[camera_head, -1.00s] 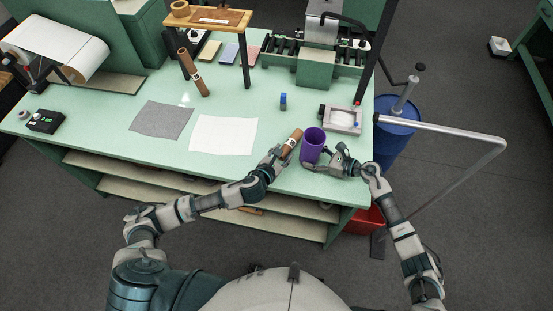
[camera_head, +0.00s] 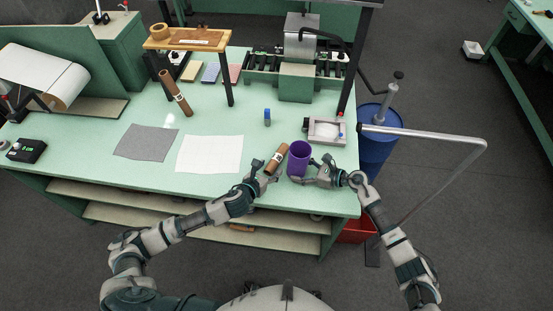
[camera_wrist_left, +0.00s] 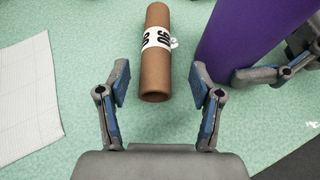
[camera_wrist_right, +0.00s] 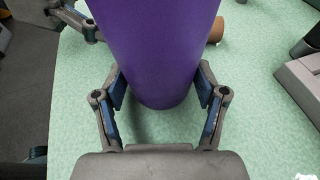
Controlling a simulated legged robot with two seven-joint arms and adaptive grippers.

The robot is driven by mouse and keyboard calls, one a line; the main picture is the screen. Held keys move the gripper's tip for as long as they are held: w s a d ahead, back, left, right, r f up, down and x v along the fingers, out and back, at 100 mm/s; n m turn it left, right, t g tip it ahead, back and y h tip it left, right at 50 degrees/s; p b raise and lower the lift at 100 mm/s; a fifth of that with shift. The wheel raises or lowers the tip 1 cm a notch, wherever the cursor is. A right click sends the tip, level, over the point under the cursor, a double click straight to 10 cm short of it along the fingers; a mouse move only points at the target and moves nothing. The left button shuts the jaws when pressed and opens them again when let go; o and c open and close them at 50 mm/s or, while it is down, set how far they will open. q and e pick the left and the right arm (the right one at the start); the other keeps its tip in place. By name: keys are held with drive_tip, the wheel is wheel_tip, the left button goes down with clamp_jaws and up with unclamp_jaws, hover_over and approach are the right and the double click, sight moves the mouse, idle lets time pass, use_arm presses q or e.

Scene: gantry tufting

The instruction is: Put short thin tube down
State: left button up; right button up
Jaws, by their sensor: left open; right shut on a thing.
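The short thin tube (camera_head: 277,159) is brown with a white label, near the table's front edge, left of the purple cup (camera_head: 299,158).
A longer brown tube (camera_head: 178,95) leans by the small wooden stand (camera_head: 190,39). A white sheet (camera_head: 210,154) and a grey sheet (camera_head: 147,142) lie left of my left gripper. A blue bottle (camera_head: 267,118) and a tray device (camera_head: 326,130) stand behind the cup.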

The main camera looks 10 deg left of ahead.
sight(276, 160)
use_arm(q)
drive_tip(key=x, duration=0.5)
drive_tip(key=shift+w+r, duration=0.1)
drive_tip(key=shift+w, duration=0.4)
drive_tip(key=shift+a, duration=0.1)
clamp_jaws()
wheel_tip(276, 160, up, 10)
drive_tip(key=shift+r, duration=0.1)
idle(0.5)
